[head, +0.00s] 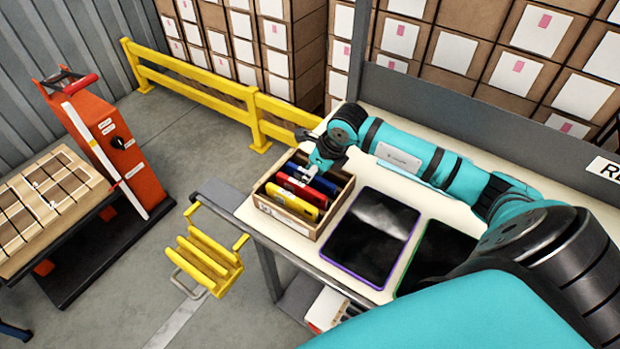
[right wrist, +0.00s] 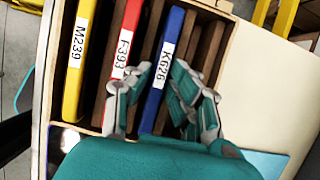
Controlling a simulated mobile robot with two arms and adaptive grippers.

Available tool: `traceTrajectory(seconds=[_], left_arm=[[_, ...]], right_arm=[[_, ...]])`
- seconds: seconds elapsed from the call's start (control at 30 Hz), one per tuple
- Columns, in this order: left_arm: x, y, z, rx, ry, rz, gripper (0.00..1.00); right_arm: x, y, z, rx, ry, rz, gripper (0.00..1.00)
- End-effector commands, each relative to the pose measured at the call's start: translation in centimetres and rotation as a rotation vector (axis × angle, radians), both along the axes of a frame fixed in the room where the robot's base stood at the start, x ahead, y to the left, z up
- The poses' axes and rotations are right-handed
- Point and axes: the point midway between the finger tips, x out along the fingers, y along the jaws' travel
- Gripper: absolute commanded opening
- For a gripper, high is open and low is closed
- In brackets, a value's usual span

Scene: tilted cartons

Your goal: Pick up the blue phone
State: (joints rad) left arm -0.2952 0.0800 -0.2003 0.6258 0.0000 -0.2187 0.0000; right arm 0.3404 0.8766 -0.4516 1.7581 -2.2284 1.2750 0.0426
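The blue phone (head: 326,185) stands on edge in a slot of a small wooden crate (head: 284,219), behind a red phone (head: 298,188) and a yellow phone (head: 290,202). In the right wrist view the blue phone (right wrist: 173,25) bears the label K626. My right gripper (head: 317,165) is over the crate, pointing down. In the right wrist view its fingers (right wrist: 161,78) are apart, one on each side of the blue phone. Firm contact cannot be made out. My left gripper is not in view.
The crate sits near the corner of a cream table (head: 235,205). A purple-edged dark tablet (head: 370,235) and a green-edged one (head: 435,255) lie to its right. Yellow railing (head: 200,80) and stacked cartons (head: 455,50) stand behind. Wooden slots beside the blue phone are empty.

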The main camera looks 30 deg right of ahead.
Motion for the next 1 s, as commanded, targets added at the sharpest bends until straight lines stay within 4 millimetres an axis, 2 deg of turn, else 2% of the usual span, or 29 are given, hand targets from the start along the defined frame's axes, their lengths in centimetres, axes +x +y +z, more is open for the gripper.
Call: traceTrajectory(seconds=[0.1, 0.3, 0.47, 0.77, 0.87, 1.0], left_arm=[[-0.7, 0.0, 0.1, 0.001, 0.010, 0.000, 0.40], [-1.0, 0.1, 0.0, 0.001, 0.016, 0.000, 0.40], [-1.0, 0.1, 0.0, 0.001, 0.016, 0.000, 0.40], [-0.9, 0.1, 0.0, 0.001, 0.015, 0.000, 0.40], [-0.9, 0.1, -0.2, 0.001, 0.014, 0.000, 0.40], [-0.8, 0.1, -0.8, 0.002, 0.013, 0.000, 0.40]], right_arm=[[0.2, 0.1, -0.6, 0.000, 0.002, 0.000, 0.20], [0.2, 0.1, -0.7, -0.001, 0.001, 0.001, 0.20], [0.2, 0.1, -0.6, -0.001, 0.001, 0.001, 0.00], [0.2, 0.1, -0.5, -0.001, -0.001, 0.001, 0.00], [0.3, 0.1, 0.1, -0.001, -0.005, 0.001, 0.00], [0.4, 0.0, 2.2, -0.003, -0.009, 0.002, 0.00]])
